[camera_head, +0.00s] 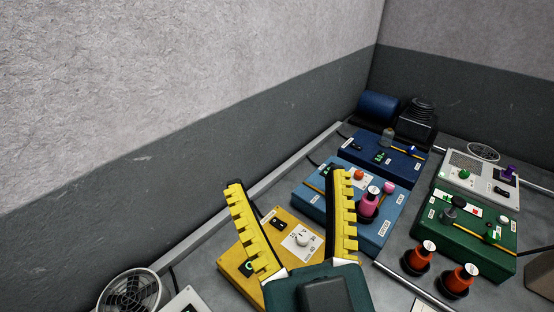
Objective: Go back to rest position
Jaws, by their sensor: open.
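My gripper (295,222) is in the lower middle of the head view, with two yellow ridged fingers spread wide apart. It is open, with nothing between the fingertips. Its fingers overlap the view of a yellow control box (283,219) with a white dial (301,240), and the right finger crosses part of a blue control box (382,234). I cannot tell how high the gripper is above the boxes.
A dark blue box (370,166), a green box (473,251) and a light grey box (505,197) stand to the right. Two red-orange knobbed pieces (419,259) (459,281) stand in front of the green box. A fan (131,295) is at lower left. Walls (190,185) close off the back.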

